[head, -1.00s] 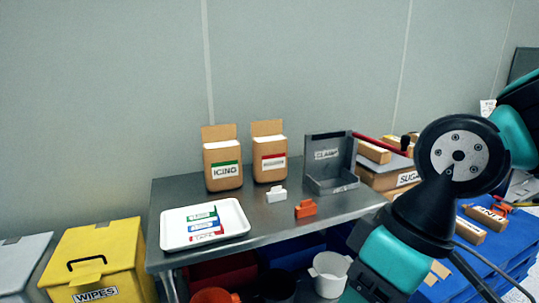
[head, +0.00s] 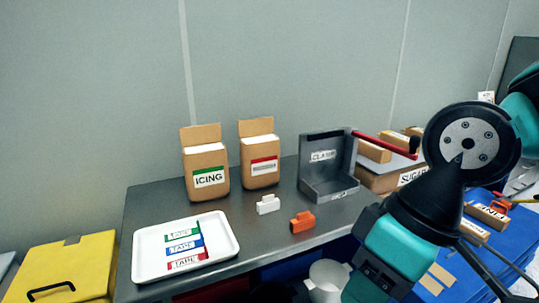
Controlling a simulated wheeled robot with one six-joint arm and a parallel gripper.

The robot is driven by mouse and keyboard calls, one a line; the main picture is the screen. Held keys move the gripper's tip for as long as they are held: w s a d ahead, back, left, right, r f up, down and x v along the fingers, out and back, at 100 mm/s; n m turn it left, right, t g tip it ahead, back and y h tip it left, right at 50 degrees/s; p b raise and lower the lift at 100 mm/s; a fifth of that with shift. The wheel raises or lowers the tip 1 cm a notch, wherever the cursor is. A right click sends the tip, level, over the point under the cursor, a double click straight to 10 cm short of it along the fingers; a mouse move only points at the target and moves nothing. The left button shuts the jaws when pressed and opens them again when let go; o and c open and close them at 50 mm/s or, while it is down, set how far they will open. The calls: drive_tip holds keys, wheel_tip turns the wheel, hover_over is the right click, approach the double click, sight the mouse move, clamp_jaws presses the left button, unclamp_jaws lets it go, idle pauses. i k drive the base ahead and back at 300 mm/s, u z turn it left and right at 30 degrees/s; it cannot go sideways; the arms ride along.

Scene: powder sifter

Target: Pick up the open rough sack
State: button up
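Two open brown sacks with white inside and raised back flaps stand upright side by side on the grey metal table (head: 150,200). The left sack (head: 206,178) has a green label reading ICING. The right sack (head: 260,165) has a red-topped label whose small print I cannot read. I see no sack plainly marked rough. My arm fills the right side of the picture, but my gripper is out of view. Nothing touches either sack.
A white clip (head: 268,204), an orange clip (head: 302,222) and a grey CLAMP holder (head: 327,165) stand right of the sacks. A white tray (head: 146,262) with tape cards lies in front. Brown boxes (head: 385,177) sit farther right. A yellow bin (head: 62,262) is at lower left.

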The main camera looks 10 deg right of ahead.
sight(261, 156)
drive_tip(key=u, duration=0.15)
drive_tip(key=i, duration=1.45)
drive_tip(key=u, duration=0.4)
